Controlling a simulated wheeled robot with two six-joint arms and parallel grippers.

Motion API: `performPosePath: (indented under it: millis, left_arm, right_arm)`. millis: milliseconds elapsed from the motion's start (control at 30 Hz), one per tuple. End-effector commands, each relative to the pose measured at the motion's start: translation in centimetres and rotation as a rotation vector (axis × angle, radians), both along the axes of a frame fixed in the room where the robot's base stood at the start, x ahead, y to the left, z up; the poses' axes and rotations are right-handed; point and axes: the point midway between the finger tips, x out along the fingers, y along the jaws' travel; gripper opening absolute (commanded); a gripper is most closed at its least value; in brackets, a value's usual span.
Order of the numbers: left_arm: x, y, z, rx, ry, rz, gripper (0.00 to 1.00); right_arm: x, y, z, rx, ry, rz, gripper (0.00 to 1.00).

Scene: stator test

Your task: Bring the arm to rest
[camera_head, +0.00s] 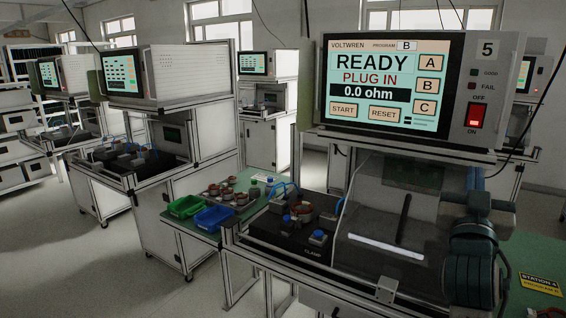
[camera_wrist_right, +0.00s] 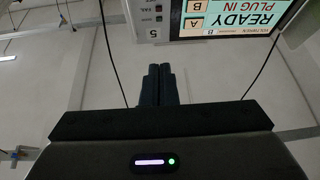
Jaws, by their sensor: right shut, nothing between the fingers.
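My right arm comes in at the right of the head view, bent with dark rounded joints, in front of the right end of the test station. My right gripper (camera_head: 475,178) is at its top, with narrow dark fingers pointing up, below the tester's switch panel. In the right wrist view the two fingers (camera_wrist_right: 157,84) lie side by side, shut, with nothing seen between them. My left gripper is not in view.
The tester screen (camera_head: 383,80) reads READY, PLUG IN, 0.0 ohm; its red switch (camera_head: 474,116) is lit. A stator (camera_head: 301,211) sits by the clamp. Green (camera_head: 186,206) and blue (camera_head: 213,219) bins stand left. A clear cover (camera_head: 385,245) is left of my arm.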

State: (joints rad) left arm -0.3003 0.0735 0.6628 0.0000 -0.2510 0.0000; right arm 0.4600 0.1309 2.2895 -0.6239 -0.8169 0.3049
Motion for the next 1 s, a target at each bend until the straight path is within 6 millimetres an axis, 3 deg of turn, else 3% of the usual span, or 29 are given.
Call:
performPosePath:
  millis: [267,367,467,567,700,800,1000]
  left_arm:
    - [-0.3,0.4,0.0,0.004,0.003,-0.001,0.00]
    - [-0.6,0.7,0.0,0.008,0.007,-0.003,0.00]
    - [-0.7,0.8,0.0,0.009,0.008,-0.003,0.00]
    - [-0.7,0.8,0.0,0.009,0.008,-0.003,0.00]
    - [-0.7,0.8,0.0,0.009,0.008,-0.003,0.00]
    - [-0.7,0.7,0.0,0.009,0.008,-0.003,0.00]
    - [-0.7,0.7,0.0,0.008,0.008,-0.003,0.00]
  right_arm:
    - [-0.1,0.3,-10.1,0.068,0.262,0.036,0.00]
    - [-1.0,0.7,-15.7,0.103,0.412,0.056,0.00]
    - [-3.1,1.3,-22.6,0.145,0.603,0.082,0.00]
    - [-6.3,2.1,-29.1,0.186,0.802,0.112,0.00]
    - [-12.3,3.6,-37.1,0.239,1.077,0.161,0.00]
    - [-16.7,4.6,-41.2,0.270,1.245,0.193,0.00]
    - [-24.0,6.1,-46.0,0.316,1.490,0.249,0.00]
